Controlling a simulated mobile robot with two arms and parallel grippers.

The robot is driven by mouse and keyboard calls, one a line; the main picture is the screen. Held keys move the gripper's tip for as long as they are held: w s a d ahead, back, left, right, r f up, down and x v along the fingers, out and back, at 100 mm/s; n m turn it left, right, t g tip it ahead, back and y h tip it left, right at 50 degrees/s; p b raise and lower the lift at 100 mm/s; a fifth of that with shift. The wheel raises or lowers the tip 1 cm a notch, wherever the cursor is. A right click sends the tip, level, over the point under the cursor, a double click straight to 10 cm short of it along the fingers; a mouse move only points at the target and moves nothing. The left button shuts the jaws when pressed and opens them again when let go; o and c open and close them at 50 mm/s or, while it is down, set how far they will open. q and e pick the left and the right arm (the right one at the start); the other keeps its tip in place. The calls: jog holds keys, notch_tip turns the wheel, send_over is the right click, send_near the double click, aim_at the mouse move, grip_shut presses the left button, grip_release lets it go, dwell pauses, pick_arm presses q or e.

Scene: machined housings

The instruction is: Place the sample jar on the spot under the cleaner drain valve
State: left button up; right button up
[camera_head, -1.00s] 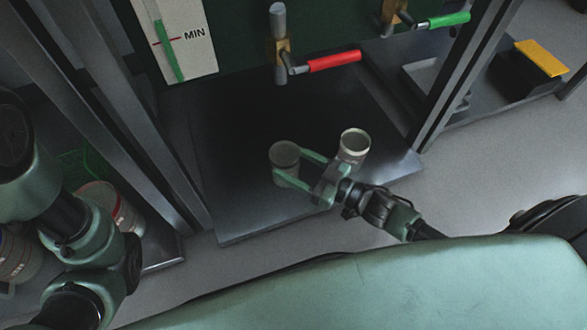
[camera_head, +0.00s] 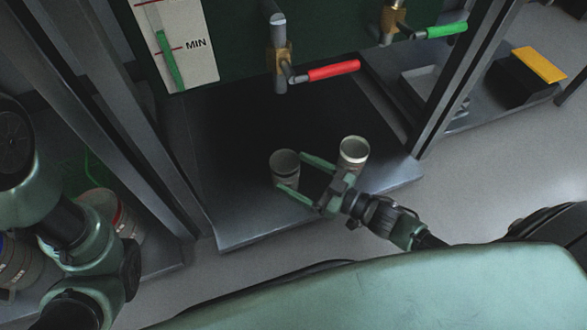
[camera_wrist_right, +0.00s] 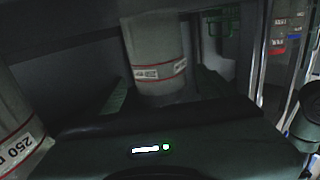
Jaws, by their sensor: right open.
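A grey cylindrical jar (camera_head: 286,161) stands upright on the dark metal plate (camera_head: 245,225), below and in front of the red-handled valve (camera_head: 280,62). My right gripper (camera_head: 291,174) is open, with its fingertips near this jar's front and right side. In the right wrist view the jar (camera_wrist_right: 158,60) stands ahead, with a red-lined label. A second jar (camera_head: 354,153) stands upright on the plate, right of my right gripper; a jar labelled 250 (camera_wrist_right: 12,125) shows at the wrist view's left edge. My left gripper is not in view.
A green-handled valve (camera_head: 438,28) is at the back right, above a shallow tray (camera_head: 425,82). A black block with a yellow top (camera_head: 540,64) lies farther right. Metal posts (camera_head: 455,80) flank the plate. More containers (camera_head: 112,210) stand at lower left.

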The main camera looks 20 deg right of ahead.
jog(key=p+v, duration=0.4)
jog(key=v, duration=0.5)
jog(key=shift+s+d+r, duration=0.15)
jog(key=shift+s+d, duration=0.35)
jog(key=shift+s, duration=0.05)
dwell(0.5)
